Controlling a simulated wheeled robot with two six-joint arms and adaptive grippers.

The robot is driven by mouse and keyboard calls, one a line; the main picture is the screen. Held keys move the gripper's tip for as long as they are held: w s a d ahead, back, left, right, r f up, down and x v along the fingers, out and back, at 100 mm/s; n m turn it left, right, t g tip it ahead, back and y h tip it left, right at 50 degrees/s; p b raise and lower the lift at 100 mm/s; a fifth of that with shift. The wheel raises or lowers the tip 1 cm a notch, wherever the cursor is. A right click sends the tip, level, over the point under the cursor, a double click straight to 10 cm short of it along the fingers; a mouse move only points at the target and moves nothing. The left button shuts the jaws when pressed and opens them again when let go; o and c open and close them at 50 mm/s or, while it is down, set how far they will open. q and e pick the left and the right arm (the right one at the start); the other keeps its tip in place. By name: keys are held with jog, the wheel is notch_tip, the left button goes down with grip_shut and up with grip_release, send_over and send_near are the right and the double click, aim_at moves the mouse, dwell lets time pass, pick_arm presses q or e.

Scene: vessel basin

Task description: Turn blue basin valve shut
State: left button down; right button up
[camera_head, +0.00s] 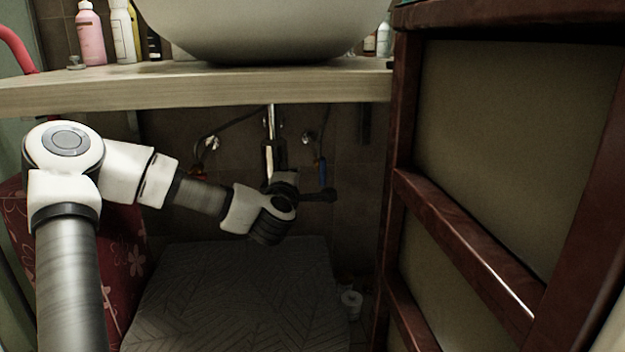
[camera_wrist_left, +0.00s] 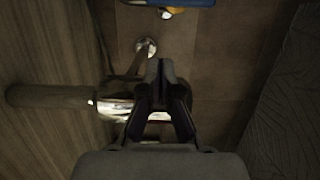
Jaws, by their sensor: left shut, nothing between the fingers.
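The blue basin valve (camera_head: 323,172) is under the counter on the back wall, to the right of the chrome drain pipe. In the left wrist view its blue handle (camera_wrist_left: 190,3) is cut by the top edge, with an orange-yellow part beside it. My left gripper (camera_head: 332,194) is just below the blue valve in the head view. In the wrist view its fingers (camera_wrist_left: 160,70) are shut and empty, apart from the handle. The chrome drain pipe (camera_wrist_left: 115,107) lies partly behind them. My right gripper is not in view.
The wooden counter (camera_head: 200,92) with the white basin (camera_head: 265,25) is above my arm. A dark red wooden frame (camera_head: 402,150) stands close on the right. A patterned mat or panel (camera_head: 230,300) is below. A white roll (camera_head: 351,304) sits near the frame's foot.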

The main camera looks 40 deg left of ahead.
aim_at(322, 169)
pick_arm(q)
jog(key=w, duration=0.1)
jog(key=w+b, duration=0.1)
jog(key=w, duration=0.1)
jog(key=w+b, duration=0.1)
jog(key=w, duration=0.1)
jog(key=shift+w+d+r, duration=0.15)
jog(key=shift+w+d, duration=0.05)
jog(key=shift+d, duration=0.2)
